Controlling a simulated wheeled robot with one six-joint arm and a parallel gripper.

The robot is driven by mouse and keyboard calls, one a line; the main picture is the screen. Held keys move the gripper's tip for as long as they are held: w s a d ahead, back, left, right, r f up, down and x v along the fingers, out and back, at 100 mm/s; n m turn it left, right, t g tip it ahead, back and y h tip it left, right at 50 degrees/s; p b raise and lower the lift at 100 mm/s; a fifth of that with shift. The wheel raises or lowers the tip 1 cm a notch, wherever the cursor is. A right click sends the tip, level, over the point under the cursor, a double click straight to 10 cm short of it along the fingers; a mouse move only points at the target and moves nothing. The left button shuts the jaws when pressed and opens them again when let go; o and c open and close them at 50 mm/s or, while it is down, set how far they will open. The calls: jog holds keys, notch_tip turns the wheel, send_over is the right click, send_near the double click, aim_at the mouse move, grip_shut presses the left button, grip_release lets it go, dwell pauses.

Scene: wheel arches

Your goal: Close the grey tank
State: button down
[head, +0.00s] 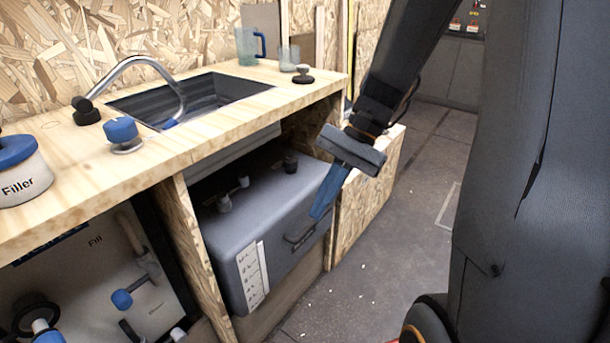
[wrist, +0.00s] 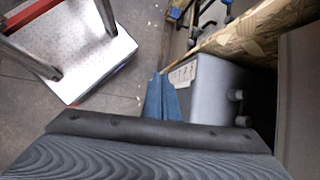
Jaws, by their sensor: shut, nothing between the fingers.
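The grey tank (head: 275,220) sits in the open bay under the wooden counter. Its front face has a dark handle and a pale marked strip (head: 252,275). Small grey fittings (head: 230,195) and a dark cap (head: 290,164) stand on its top; I cannot tell whether any of them is open. The tank (wrist: 212,95) and its fittings (wrist: 238,95) also show in the wrist view. My gripper (head: 319,212) points down at the tank's front right, near the handle, with its blue fingers together and empty. I cannot tell if they touch the tank. The fingertips show in the wrist view (wrist: 163,90).
A wooden door or panel (head: 368,195) stands to the right of the bay. The counter above (head: 215,128) carries a sink (head: 200,97), a tap and a blue knob (head: 121,130). Floor in front (head: 390,270) is mostly clear.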

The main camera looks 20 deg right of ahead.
jog(key=w+d+f+m+t+y+b, duration=0.1)
jog(key=w+d+f+m+y+b, duration=0.25)
jog(key=w, duration=0.45)
jog(key=m+t+y+b, duration=0.6)
jog(key=m+t, duration=0.4)
jog(key=m, duration=0.1)
send_near(296, 160)
jog(key=shift+n, duration=0.25)
jog(key=b+x, duration=0.1)
jog(key=x, duration=0.1)
jog(key=f+b+x, duration=0.1)
jog(key=b+x, duration=0.1)
jog(key=x, duration=0.1)
jog(key=shift+w+a+f, duration=0.1)
jog(key=shift+a, duration=0.2)
jog(key=w+a+p, duration=0.1)
jog(key=w, duration=0.1)
jog(key=w+a+p, duration=0.1)
jog(key=w+a, duration=0.1)
jog(key=shift+w, duration=0.1)
jog(key=shift+a, duration=0.1)
